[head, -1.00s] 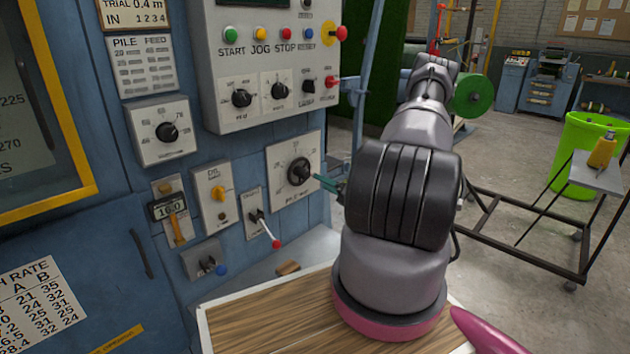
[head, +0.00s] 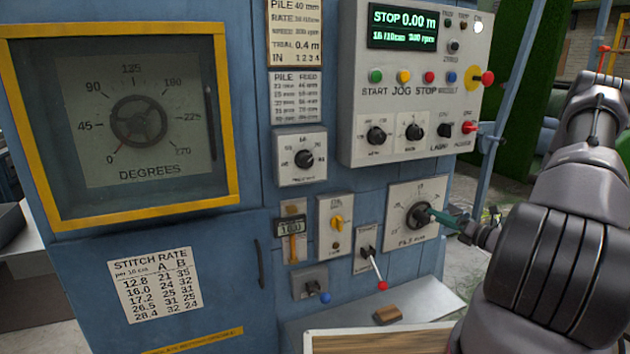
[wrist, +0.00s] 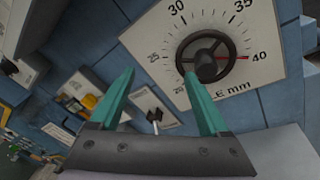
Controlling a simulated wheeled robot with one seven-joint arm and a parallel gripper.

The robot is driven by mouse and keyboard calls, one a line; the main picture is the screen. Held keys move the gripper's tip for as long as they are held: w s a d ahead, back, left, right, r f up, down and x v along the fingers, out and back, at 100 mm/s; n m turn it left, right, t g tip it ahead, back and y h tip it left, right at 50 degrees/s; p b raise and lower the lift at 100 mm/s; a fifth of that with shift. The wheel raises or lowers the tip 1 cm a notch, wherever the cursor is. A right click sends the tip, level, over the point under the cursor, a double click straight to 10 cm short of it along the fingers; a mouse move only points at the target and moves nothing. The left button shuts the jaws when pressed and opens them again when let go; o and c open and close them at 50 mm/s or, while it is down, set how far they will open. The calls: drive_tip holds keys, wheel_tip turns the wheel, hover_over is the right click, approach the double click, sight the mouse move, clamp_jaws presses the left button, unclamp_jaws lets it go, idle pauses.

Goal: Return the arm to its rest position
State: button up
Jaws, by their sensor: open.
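My gripper (head: 444,218) is at the right of the head view, its teal fingers close to the pile dial (head: 418,214) on the blue machine. In the wrist view the two fingers of my gripper (wrist: 159,74) are spread apart with nothing between them. The pile dial (wrist: 206,58) has a black handwheel, and its red pointer is at 40 on the mm scale. The right finger overlaps the wheel's lower left edge in the picture; I cannot tell whether they touch. My arm stretches from the lower right of the head view, bent and away from the body.
The control panel (head: 365,110) with buttons and knobs is above the dial. A lever with a red tip (head: 382,285) sticks out at lower left of it. A wooden block (head: 387,314) lies on the ledge below. A blue post (head: 505,90) stands right of the panel.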

drive_tip(key=s+a+r+n+g+y, duration=0.1)
drive_tip(key=s+a+r+n+g, duration=0.45)
drive_tip(key=a+r+n, duration=0.4)
drive_tip(key=s+a+r+n+g+y, duration=0.1)
drive_tip(key=s+a+r+n+g, duration=0.3)
drive_tip(key=a+r+n+g, duration=0.55)
drive_tip(key=s+d+r+n+t+h, duration=0.1)
drive_tip(key=s+r+n+t+h, duration=0.6)
drive_tip(key=s+r+n, duration=0.7)
drive_tip(key=s+r+h, duration=0.2)
drive_tip(key=s+r, duration=0.1)
drive_tip(key=s, duration=0.1)
drive_tip(key=shift+r+n+h, duration=0.25)
drive_tip(key=shift+n+h, duration=0.05)
drive_tip(key=shift+s+d, duration=0.1)
